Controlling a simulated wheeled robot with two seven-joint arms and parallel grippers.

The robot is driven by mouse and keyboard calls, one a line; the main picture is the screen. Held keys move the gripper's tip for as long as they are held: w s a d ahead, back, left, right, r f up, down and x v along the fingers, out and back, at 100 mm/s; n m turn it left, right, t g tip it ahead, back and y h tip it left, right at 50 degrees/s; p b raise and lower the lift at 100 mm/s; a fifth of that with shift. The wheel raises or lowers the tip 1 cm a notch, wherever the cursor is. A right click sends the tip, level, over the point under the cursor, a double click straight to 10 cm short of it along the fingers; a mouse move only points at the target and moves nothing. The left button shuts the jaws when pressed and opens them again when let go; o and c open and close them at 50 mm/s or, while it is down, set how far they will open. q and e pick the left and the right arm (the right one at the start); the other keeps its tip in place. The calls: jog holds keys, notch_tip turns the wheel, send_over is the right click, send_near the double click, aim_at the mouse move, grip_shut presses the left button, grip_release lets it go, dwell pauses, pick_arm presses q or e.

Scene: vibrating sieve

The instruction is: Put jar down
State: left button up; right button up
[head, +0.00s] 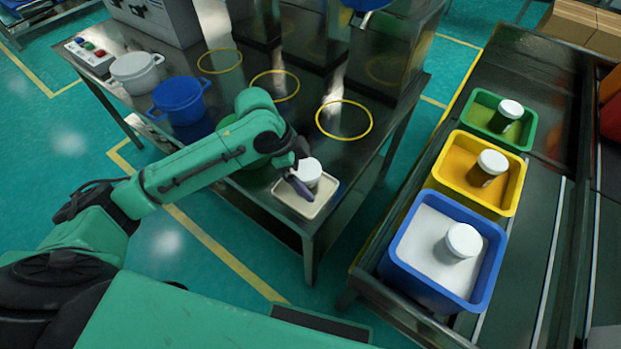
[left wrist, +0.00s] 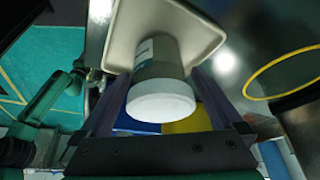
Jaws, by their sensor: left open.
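A jar with a white lid (head: 308,171) stands upright on a small cream tray (head: 296,208) at the near corner of the metal table. My left gripper (head: 299,184) is at the jar, with one dark finger showing in front of it. In the left wrist view the jar (left wrist: 160,85) is between the two open fingers, its white lid toward the camera and the tray (left wrist: 208,35) behind it. A gap shows beside the jar on the right. My right gripper is not in view.
Yellow rings (head: 344,120) mark the table behind the tray. A blue pot (head: 178,98) and a white pot (head: 136,70) stand at the left. On the right bench, green (head: 474,122), yellow (head: 513,200) and blue (head: 399,262) bins each hold a white-lidded jar.

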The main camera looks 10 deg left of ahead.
pick_arm(q)
jog(key=v, duration=1)
jog(key=shift+r+p, duration=0.25)
jog(key=shift+p, duration=0.05)
jog(key=shift+s, duration=0.1)
